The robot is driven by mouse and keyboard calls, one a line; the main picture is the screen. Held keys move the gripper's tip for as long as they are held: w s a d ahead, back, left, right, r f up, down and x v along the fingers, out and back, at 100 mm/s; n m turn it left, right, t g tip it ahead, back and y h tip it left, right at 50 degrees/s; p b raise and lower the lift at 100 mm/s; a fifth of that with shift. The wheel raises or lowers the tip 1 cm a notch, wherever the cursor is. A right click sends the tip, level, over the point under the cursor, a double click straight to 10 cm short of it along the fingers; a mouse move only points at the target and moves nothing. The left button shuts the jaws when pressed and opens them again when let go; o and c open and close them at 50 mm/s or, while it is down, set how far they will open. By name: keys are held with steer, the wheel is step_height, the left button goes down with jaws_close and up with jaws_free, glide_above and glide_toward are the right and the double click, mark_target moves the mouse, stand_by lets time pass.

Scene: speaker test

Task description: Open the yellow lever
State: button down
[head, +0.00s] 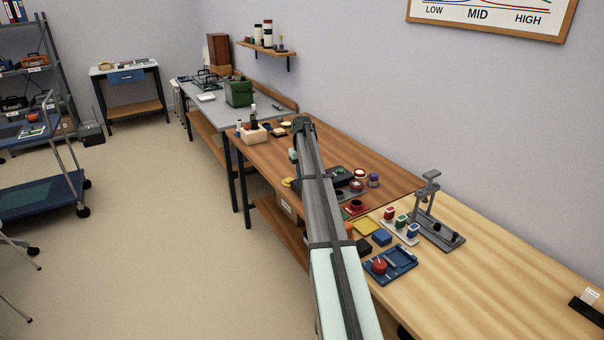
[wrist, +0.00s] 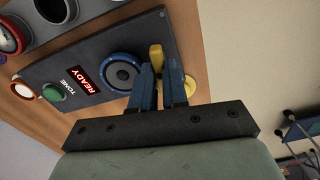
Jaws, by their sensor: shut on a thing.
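The yellow lever (wrist: 155,56) shows in the wrist view, standing out beside the blue-ringed speaker on a dark panel (wrist: 95,65). My gripper (wrist: 158,72) has its two blue fingers at the lever's near end and is shut on it. The fingers hide the lower part of the lever. A round yellow piece (wrist: 189,83) shows just right of the fingers, at the panel's edge. In the head view my arm reaches over the brown bench and hides the gripper, the lever and part of the panel.
The panel carries a blue-ringed speaker (wrist: 122,72), a red READY display (wrist: 88,78) and a green button (wrist: 53,92). Round parts (wrist: 57,10) stand close by at upper left. A blue tray (head: 391,265) and a grey stand (head: 432,220) are on the light bench. The floor at left is open.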

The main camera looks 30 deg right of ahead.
steer(key=shift+n, duration=1)
steer(key=c, duration=1.1)
jaws_free()
steer(key=shift+c, duration=0.2)
step_height(320, 180, up, 14)
steer(key=shift+f, duration=0.1)
